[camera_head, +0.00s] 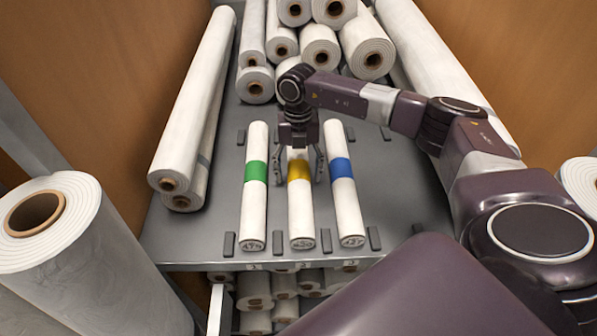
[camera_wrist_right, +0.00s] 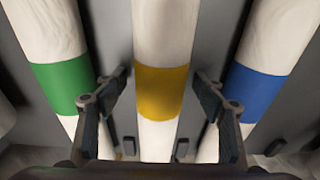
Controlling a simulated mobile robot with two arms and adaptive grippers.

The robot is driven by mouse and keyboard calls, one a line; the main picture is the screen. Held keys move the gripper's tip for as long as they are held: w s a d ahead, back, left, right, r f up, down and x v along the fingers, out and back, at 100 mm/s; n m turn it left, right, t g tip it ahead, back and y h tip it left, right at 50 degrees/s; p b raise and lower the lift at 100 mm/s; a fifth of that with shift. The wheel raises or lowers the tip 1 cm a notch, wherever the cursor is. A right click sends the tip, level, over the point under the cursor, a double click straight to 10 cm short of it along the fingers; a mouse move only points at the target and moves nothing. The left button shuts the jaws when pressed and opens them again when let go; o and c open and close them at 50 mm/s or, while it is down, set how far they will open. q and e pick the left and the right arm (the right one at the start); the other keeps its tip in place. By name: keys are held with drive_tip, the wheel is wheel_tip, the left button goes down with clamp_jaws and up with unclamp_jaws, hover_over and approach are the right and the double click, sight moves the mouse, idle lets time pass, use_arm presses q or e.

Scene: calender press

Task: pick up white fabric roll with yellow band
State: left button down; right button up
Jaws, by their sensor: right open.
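The white fabric roll with the yellow band (camera_head: 301,205) lies lengthwise on the grey shelf, between a roll with a green band (camera_head: 254,190) and a roll with a blue band (camera_head: 346,200). My right gripper (camera_head: 298,176) is above the yellow-band roll near its band, with its fingers apart on either side. The right wrist view shows the yellow band (camera_wrist_right: 160,92) centred between the open, empty fingers (camera_wrist_right: 160,110). The far part of the roll is hidden behind the gripper in the head view. My left gripper is not in view.
Small dark stops (camera_head: 278,242) stand on the grey shelf (camera_head: 190,235) between the rolls. Large white rolls (camera_head: 195,100) lie at the left, and several more are stacked at the back (camera_head: 320,47). More rolls (camera_head: 255,290) sit below the shelf.

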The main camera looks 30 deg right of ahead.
drive_tip(key=c, duration=1.5)
drive_tip(key=shift+c, duration=0.6)
drive_tip(key=shift+w+r, duration=0.1)
drive_tip(key=shift+r, duration=0.05)
